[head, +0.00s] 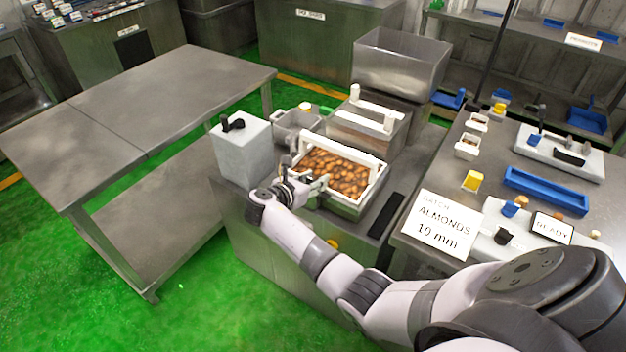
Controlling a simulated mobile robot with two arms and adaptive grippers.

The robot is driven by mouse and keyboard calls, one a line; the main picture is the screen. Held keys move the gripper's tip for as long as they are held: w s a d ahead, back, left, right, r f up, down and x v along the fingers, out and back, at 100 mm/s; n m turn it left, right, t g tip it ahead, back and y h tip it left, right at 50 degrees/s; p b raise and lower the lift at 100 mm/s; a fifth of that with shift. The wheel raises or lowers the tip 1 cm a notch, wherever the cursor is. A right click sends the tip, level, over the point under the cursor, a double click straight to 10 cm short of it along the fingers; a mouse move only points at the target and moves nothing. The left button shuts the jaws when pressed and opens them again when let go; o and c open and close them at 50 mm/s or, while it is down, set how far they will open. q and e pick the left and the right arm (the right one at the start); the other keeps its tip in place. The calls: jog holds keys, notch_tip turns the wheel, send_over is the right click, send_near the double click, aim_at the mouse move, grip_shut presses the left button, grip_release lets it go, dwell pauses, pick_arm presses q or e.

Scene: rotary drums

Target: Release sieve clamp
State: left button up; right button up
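A sieve (384,163) with a pale frame, full of brown almonds (345,172), sits on the steel machine stand in the middle of the head view. My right arm comes in from the lower right, and its gripper (312,187) is at the sieve's front left corner. The gripper is small and overlaps the frame there, so I cannot tell whether its fingers are open or shut. No clamp can be made out clearly; the hand may hide it. My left gripper is not in view.
A grey box with a black handle (243,150) stands left of the sieve. A steel bin (400,65) is behind. A sign reading "ALMONDS 10 mm" (440,222) stands at the right bench. The steel table (130,110) at left is bare.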

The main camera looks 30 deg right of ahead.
jog(key=o, duration=0.3)
jog(key=shift+o, duration=0.2)
jog(key=v, duration=1.2)
